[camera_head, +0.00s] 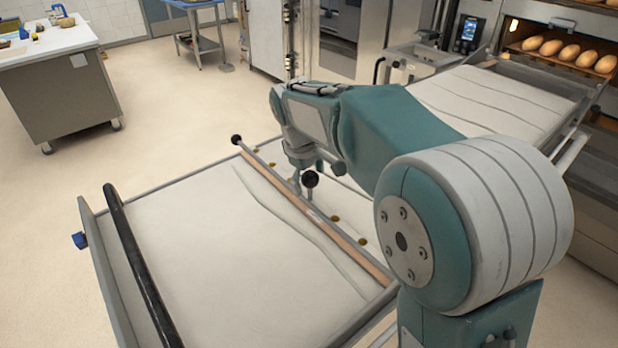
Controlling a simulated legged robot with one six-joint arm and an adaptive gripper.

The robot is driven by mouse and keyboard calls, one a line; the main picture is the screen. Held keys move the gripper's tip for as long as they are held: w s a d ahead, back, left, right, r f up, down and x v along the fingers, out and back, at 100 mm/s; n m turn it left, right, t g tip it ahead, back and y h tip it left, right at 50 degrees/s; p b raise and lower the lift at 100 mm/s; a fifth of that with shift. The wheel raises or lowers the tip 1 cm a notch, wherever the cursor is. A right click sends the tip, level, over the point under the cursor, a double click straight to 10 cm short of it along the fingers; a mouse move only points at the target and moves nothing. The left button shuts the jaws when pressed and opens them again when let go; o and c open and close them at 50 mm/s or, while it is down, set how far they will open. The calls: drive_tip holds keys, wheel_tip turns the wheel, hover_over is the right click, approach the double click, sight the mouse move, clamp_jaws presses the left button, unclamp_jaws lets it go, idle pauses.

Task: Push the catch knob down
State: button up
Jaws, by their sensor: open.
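A second black ball knob (236,140) sits at the rail's far left end. I cannot tell for certain which one is the catch knob.
A black roller bar (138,262) and a blue knob (79,240) are at the loader's left side. Another canvas loader (490,100) stands before the oven with loaves (568,52) at right. A grey worktable (60,90) is at left. Open floor lies between.

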clamp_jaws()
drive_tip(key=shift+f, duration=1.1)
unclamp_jaws()
drive_tip(key=shift+d, duration=0.1)
drive_tip(key=shift+r, duration=0.2)
drive_tip(key=shift+r, duration=0.35)
wheel_tip(320, 180, up, 11)
drive_tip(key=s+a, duration=0.1)
drive_tip(key=a, duration=0.1)
drive_tip(key=shift+s+f, duration=0.15)
drive_tip(key=shift+s, duration=0.1)
drive_tip(key=shift+d, duration=0.1)
